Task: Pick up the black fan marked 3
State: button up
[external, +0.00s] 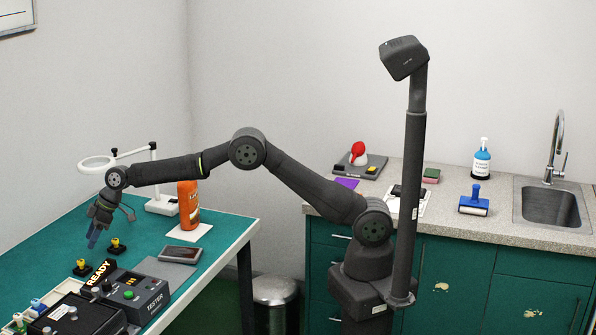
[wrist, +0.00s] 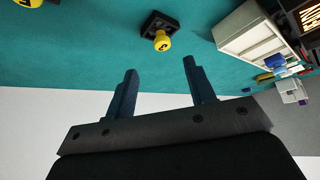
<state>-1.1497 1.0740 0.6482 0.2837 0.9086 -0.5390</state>
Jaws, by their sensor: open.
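Two small black fans with yellow hubs sit on the green bench mat. In the external view one fan (external: 82,268) is nearer the front and the other fan (external: 117,247) is farther back. In the wrist view one fan (wrist: 153,27) lies ahead of my fingers, with a dark mark on its hub that I cannot read for certain. Another yellow hub (wrist: 28,3) is cut off at the top left. I cannot tell which fan is marked 3. My gripper (external: 93,240) is open and empty above the mat, its blue fingers (wrist: 160,82) apart and touching neither fan.
The black tester (external: 135,293) with a READY sign stands close to the front fan. A grey flat device (external: 180,254) lies to the right, and an orange bottle (external: 188,205) and a ring lamp (external: 98,163) stand behind. A white rack (wrist: 250,35) shows in the wrist view.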

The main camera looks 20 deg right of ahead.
aim_at(82, 260)
jog(key=shift+s+x, duration=0.2)
jog(key=shift+x, duration=3.95)
jog(key=shift+d, duration=0.1)
jog(key=c, duration=1.1)
